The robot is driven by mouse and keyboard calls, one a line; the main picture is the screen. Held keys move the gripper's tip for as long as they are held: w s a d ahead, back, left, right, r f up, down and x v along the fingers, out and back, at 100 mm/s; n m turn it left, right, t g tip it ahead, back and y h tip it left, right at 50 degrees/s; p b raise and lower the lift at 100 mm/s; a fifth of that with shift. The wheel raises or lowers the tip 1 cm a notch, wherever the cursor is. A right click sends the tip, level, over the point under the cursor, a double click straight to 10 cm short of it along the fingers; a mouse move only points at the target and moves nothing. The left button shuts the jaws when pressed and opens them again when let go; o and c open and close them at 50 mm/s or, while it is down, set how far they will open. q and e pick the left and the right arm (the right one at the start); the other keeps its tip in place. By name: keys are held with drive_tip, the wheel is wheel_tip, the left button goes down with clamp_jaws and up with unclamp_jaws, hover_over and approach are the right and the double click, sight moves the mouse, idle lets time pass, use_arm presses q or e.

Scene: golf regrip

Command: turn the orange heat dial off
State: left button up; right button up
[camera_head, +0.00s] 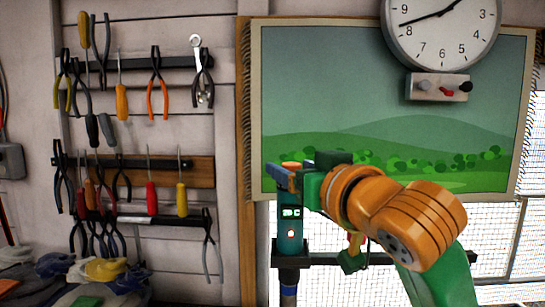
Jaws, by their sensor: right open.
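The orange heat dial (291,165) shows as a small orange cap at the top of an upright teal device (290,246). The device has a small lit display and a red light on its front. My right gripper (285,178) comes in from the right at the dial's height and is open. A blue finger lies in front of the dial and hides its lower part. I cannot tell whether the finger touches the dial. The dial's pointer or marks cannot be seen. My left gripper is not in view.
A dark horizontal bar (375,259) runs beside the device. Pliers and screwdrivers hang on the wall racks (180,170) at left. A clock (440,30) and a small box with knobs (438,87) are at upper right. Gloves (100,269) lie at lower left.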

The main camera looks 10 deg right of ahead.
drive_tip(key=shift+w+a+r+p, duration=0.1)
drive_tip(key=shift+w+r+p, duration=0.55)
drive_tip(key=shift+p, duration=0.55)
drive_tip(key=w, duration=0.2)
drive_tip(key=w+a+f, duration=0.1)
drive_tip(key=shift+w+p, duration=0.3)
drive_tip(key=shift+p, duration=0.1)
drive_tip(key=shift+s+d+r, duration=0.1)
drive_tip(key=shift+s+d, duration=0.05)
drive_tip(key=shift+s, duration=0.2)
clamp_jaws()
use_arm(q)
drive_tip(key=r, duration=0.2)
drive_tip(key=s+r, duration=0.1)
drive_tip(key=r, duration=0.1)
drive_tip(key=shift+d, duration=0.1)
use_arm(e)
drive_tip(key=shift+w, duration=0.1)
